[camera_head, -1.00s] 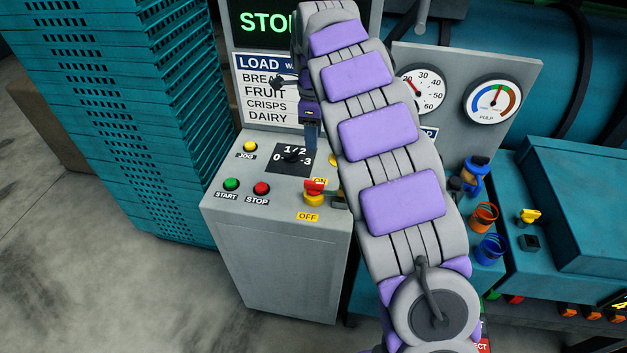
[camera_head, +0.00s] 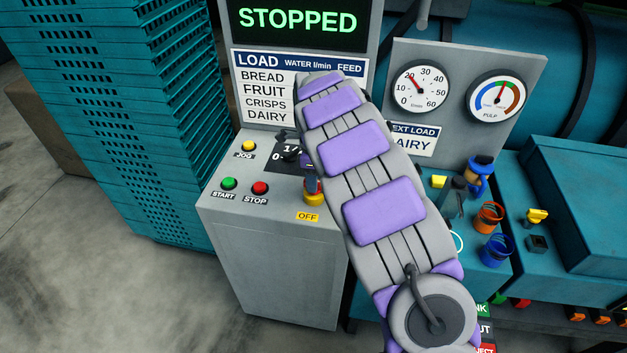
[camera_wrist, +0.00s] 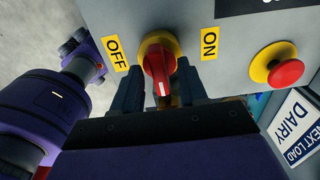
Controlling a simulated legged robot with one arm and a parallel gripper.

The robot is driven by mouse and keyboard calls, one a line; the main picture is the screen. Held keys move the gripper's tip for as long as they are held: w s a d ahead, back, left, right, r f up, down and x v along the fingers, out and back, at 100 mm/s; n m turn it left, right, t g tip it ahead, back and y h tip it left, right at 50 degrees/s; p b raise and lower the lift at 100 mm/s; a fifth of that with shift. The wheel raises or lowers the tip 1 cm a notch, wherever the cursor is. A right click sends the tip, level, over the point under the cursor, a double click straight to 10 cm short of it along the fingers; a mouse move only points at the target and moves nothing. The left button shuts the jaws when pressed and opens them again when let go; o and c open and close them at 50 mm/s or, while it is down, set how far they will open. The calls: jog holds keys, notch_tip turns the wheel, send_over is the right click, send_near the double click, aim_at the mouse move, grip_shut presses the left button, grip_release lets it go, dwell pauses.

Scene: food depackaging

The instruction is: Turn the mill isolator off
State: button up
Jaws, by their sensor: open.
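The mill isolator is a red rotary handle on a yellow round base (camera_wrist: 157,52). In the wrist view it sits between a yellow OFF label (camera_wrist: 115,54) at left and an ON label (camera_wrist: 209,43) at right. The handle's white-marked end points down the picture, toward my wrist. My gripper (camera_wrist: 159,68) is open, with one finger on each side of the handle; I cannot tell whether they touch it. In the head view the isolator (camera_head: 314,199) is mostly hidden by my gripper and arm, and the OFF label (camera_head: 307,216) shows in front.
A red mushroom button on a yellow base (camera_wrist: 286,72) is beside the ON label. The grey console also has a green START (camera_head: 229,184), a red STOP (camera_head: 261,188) and a yellow JOG button (camera_head: 249,146). The screen (camera_head: 298,22) reads STOPPED. Stacked teal crates (camera_head: 130,120) stand at left.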

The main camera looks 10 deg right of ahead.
jog(key=shift+f, duration=0.2)
grip_shut()
dwell(0.3)
dwell(0.3)
